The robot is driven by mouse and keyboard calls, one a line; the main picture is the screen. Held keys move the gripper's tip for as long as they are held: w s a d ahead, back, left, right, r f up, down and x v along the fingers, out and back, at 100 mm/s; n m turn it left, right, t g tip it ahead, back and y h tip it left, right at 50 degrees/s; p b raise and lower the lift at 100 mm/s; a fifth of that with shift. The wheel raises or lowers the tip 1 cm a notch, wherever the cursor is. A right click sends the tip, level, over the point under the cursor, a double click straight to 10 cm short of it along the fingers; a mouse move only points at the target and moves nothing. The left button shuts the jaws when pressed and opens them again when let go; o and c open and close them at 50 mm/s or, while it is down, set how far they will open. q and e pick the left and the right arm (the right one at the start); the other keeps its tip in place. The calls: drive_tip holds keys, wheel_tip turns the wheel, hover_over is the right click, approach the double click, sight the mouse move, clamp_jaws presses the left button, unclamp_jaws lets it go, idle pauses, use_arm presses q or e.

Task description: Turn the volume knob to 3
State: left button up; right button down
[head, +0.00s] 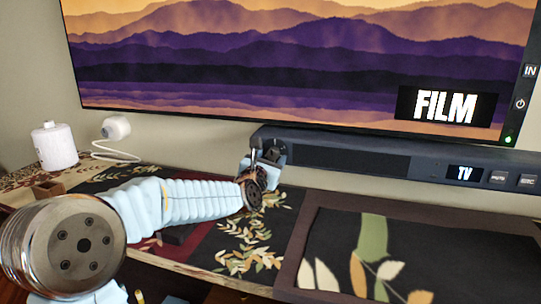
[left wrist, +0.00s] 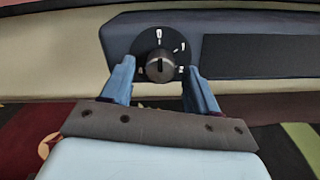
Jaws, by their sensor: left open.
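The volume knob (left wrist: 160,68) is a dark round knob on a black dial at the left end of the grey soundbar (left wrist: 120,36). Its pale pointer line stands about upright, toward the top mark. Pale marks surround it, too small to read surely. My left gripper (left wrist: 160,76) is open, with one blue finger on each side of the knob; I cannot tell whether they touch it. In the head view my left gripper (head: 265,165) is at the left end of the soundbar (head: 430,168) and hides most of the knob. My right gripper is not in view.
A large screen (head: 300,60) showing "FILM" is above the soundbar. The soundbar has a "TV" display (head: 464,174) and buttons at right. A white cylinder (head: 54,145) and a white camera-like device (head: 116,128) are at the left. A dark framed panel (head: 330,235) lies in front.

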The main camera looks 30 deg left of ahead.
use_arm(q)
drive_tip(key=shift+w+a, duration=0.1)
drive_tip(key=shift+w, duration=0.25)
